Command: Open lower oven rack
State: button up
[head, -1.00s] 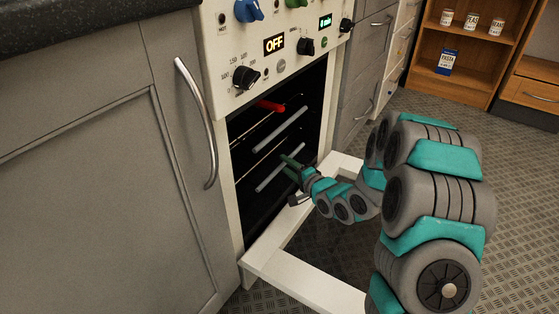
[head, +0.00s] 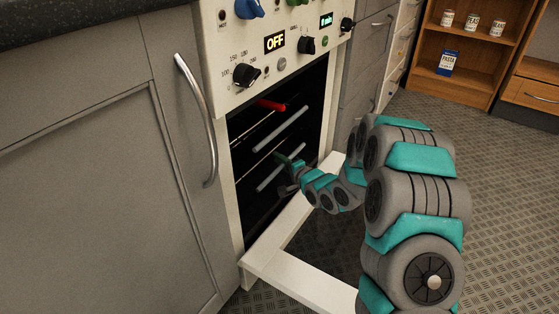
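The oven (head: 258,85) stands in the middle of the head view with its door (head: 300,277) folded down and open. Inside are two racks with grey front bars. The upper rack (head: 281,129) sits above the lower rack (head: 268,181). My gripper (head: 283,172) is at the oven opening, at the lower rack's front bar, near its right half. One green finger shows above the bar and a grey part shows just below it. Whether the fingers touch or grip the bar cannot be told at this size.
A red object (head: 271,104) is inside the oven above the upper rack. A grey cabinet with a long handle (head: 198,120) stands at the left of the oven. Patterned floor (head: 500,180) is open at the right, before wooden shelves (head: 475,62) with cans.

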grip_shut()
dwell(1.0)
